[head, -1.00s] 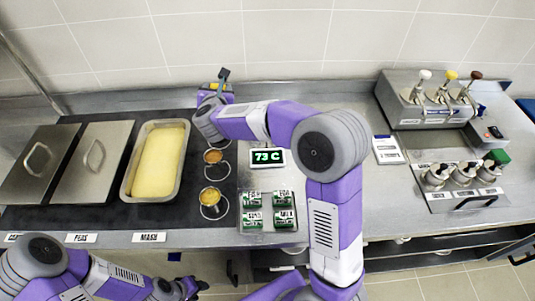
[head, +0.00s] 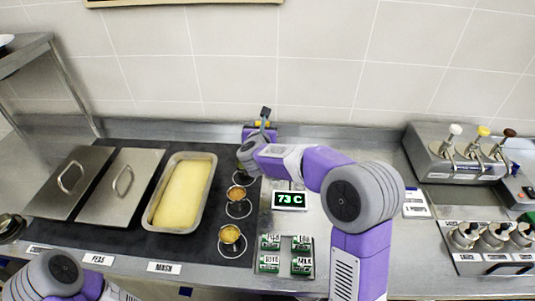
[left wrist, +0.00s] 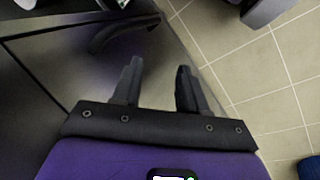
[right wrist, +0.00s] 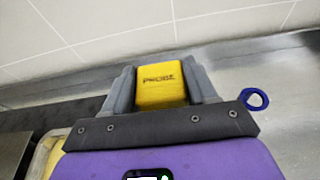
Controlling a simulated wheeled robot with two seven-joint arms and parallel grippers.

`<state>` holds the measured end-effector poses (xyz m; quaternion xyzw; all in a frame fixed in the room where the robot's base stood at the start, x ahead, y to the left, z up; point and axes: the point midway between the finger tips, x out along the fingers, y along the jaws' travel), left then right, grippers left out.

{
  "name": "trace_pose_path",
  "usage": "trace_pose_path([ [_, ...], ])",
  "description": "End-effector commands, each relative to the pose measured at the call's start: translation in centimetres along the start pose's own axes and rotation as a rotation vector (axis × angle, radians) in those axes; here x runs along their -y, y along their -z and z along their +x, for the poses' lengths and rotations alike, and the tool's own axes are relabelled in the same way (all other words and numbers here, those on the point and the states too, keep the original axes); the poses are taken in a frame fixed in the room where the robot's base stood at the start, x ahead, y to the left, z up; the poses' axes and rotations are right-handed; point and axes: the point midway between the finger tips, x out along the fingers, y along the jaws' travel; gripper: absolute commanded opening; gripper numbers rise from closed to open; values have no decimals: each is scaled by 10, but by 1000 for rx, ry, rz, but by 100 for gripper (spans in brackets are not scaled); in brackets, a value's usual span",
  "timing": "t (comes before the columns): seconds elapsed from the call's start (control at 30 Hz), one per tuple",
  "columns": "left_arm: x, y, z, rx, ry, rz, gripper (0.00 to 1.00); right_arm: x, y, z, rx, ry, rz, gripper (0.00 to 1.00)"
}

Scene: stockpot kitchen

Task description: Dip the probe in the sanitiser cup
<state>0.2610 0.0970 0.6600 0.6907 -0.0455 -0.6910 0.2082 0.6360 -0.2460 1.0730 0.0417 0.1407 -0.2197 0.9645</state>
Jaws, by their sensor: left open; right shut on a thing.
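The yellow probe (right wrist: 161,85), marked PROBE, is held between the fingers of my right gripper (right wrist: 163,92). In the head view my right gripper (head: 262,126) is at the back of the counter near the wall, and the arm hides part of it. The probe's tip is not visible. I cannot make out the sanitiser cup for certain; a small blue ring (right wrist: 254,98) lies right of the gripper in the right wrist view. My left gripper (left wrist: 157,80) is open and empty, over the floor beside a dark cabinet front with a handle.
A display (head: 289,200) reads 73 C. Pump dispensers (head: 455,165) stand at right.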

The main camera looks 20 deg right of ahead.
Motion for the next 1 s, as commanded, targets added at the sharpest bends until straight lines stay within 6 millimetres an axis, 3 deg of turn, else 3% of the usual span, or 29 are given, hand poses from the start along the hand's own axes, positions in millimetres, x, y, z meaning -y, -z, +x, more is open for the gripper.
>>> trace_pose_path([
  [0.1,-2,0,-5,0,0,0,43,27,-3,12,-2,33,-99,26],
  [0.23,-2,0,-6,0,0,0,43,40,-2,18,-4,48,-157,26],
  [0.77,5,1,13,0,0,0,43,42,36,29,-6,48,-163,26],
  [1.0,14,2,39,0,0,0,43,42,57,36,-5,49,-160,26],
])
